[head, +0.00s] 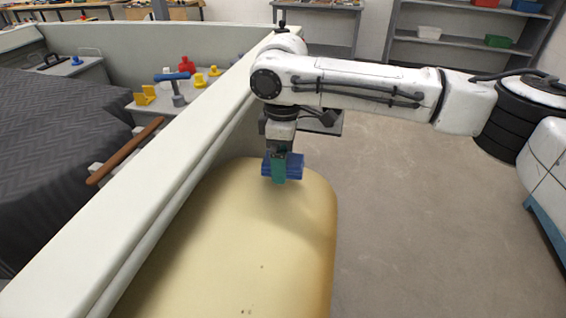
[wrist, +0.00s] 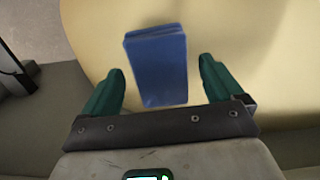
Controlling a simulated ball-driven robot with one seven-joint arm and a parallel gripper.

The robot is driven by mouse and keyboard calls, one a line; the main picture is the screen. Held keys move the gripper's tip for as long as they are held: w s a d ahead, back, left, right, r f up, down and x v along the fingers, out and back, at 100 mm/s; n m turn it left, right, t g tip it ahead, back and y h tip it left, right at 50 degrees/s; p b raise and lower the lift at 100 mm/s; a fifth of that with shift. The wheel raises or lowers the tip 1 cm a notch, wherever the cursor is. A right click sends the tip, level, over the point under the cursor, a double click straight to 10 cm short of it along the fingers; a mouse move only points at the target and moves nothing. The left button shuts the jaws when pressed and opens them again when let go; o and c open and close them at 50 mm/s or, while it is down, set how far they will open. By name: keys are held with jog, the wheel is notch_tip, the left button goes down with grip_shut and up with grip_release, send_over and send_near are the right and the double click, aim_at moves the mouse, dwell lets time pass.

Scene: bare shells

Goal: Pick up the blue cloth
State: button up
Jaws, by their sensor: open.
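The blue cloth (wrist: 158,68) is a folded rectangular block. It shows in the wrist view between and slightly beyond the two green fingers of my gripper (wrist: 160,85), with a gap on each side. My gripper is open and its fingers point at the cloth. In the head view the blue cloth (head: 294,167) is partly hidden behind my gripper (head: 279,175), over the far end of the cream padded surface. I cannot tell how far the fingertips are above that surface.
The cream padded surface (head: 240,250) is otherwise bare. A long pale wall (head: 130,200) runs along its left side. Beyond it are a dark quilted surface (head: 60,140), a brown bar (head: 125,150) and several coloured fittings. Shelves (head: 465,45) stand at the back right, with open floor (head: 410,200) before them.

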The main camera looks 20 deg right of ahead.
jog(key=shift+f, duration=0.4)
jog(key=shift+c, duration=0.2)
jog(key=c, duration=1)
jog(key=shift+r, duration=0.1)
jog(key=shift+r, duration=0.5)
jog(key=s+a+r, duration=0.5)
jog(key=s+r, duration=0.7)
jog(key=s, duration=0.1)
jog(key=shift+a+b, duration=0.2)
jog(key=shift+b, duration=0.25)
